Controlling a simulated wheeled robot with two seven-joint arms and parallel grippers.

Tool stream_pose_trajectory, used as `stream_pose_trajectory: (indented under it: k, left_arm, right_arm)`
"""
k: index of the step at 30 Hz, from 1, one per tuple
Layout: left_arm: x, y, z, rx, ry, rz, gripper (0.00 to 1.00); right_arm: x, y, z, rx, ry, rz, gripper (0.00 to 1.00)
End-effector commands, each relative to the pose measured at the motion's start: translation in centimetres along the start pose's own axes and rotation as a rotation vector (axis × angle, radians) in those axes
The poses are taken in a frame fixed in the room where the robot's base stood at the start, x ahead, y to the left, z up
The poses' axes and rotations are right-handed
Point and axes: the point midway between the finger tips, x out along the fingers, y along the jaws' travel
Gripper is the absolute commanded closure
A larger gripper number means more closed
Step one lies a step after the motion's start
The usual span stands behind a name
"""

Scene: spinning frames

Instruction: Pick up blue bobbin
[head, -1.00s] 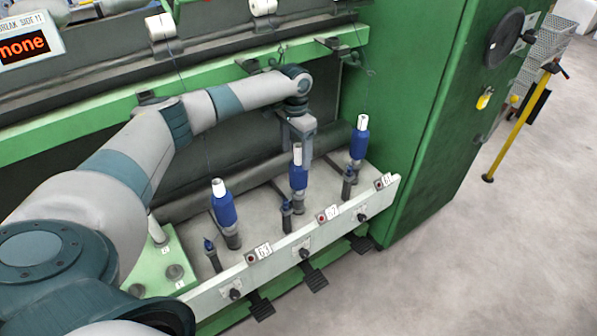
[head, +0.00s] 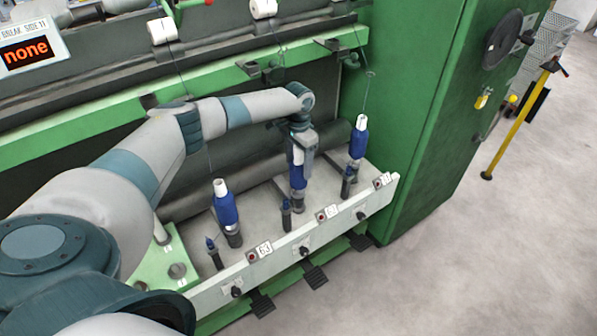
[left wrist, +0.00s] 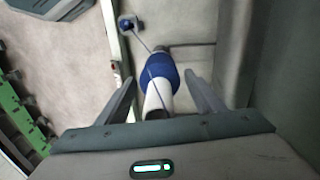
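Three blue bobbins with white tops stand upright in a row on the machine's ledge: a left one (head: 225,207), a middle one (head: 297,178) and a right one (head: 358,142). My left gripper (head: 300,160) is at the top of the middle bobbin and partly hides it. In the left wrist view the middle bobbin (left wrist: 160,75) lies between the two fingers of the left gripper (left wrist: 165,88). The fingers are apart, with gaps on both sides of the bobbin. My right gripper is in neither view.
Small dark blue-tipped posts (head: 286,215) stand in front of the bobbins. A pale rail (head: 290,248) with number tags runs along the ledge front. A green cabinet (head: 425,130) closes off the right side. A dark roller (head: 200,200) lies behind.

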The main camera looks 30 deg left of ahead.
Motion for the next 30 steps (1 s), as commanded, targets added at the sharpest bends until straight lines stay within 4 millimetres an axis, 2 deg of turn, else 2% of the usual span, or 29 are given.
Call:
stream_pose_trajectory:
  k: [1,4,5,17,22,26,30]
  left_arm:
    - [0.0,0.0,0.0,0.000,0.000,0.000,0.52]
    - [0.0,0.0,0.0,0.000,0.000,0.000,0.76]
    - [0.0,0.0,0.0,0.000,0.000,0.000,0.81]
    - [-0.5,0.0,-0.1,0.000,0.002,0.000,0.81]
    - [-2.0,-0.1,-0.1,0.001,0.005,0.000,0.81]
    - [-4.0,0.0,-0.1,0.001,0.005,0.000,0.81]
    - [-5.5,2.7,-1.1,0.006,0.005,0.000,0.81]
  right_arm:
    - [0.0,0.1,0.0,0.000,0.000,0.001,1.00]
    - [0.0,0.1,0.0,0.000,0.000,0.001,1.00]
    - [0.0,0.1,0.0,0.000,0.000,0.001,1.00]
    - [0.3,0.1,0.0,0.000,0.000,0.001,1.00]
    - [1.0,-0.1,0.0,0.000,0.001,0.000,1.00]
    - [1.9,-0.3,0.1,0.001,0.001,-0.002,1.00]
    - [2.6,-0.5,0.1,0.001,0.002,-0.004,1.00]
